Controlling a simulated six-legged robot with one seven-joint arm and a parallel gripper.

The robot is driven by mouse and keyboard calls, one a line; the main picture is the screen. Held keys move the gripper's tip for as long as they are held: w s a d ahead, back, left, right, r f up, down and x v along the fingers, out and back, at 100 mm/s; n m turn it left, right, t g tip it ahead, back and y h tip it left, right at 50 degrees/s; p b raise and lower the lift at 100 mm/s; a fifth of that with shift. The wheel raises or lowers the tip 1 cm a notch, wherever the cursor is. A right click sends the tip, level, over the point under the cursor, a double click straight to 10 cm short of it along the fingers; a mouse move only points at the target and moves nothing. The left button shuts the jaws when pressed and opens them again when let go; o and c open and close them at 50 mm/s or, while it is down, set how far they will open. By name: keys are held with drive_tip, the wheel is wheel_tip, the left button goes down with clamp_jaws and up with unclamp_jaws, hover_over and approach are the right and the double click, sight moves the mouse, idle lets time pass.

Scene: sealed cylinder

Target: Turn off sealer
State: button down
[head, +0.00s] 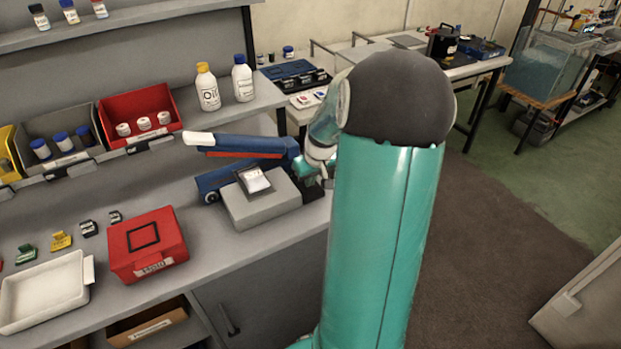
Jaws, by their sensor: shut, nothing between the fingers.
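The blue sealer (210,184) stands on the grey workbench, with its long blue arm raised and a white handle end at the left. A red strip runs along the underside of the arm. My gripper (304,170) is at the sealer's right rear end, close beside its hinge. The fingers are small and partly hidden by my arm, and they look shut with nothing in them. I cannot tell whether they touch the sealer. No switch can be made out; my arm hides part of that end. A grey block (262,204) with a dark frame and a white packet on top is in front of the sealer.
A red box (146,244) and a white tray (44,291) are on the bench at left. An oil bottle (207,88) and a white bottle (242,79) stand on the ledge behind, beside a red bin (139,114). My teal arm blocks the view right of the bench.

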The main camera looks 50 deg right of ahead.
drive_tip(key=shift+w, duration=0.1)
drive_tip(key=shift+w+d+r, duration=0.2)
drive_tip(key=shift+w+r, duration=0.1)
drive_tip(key=shift+w, duration=0.25)
drive_tip(key=shift+r, duration=0.1)
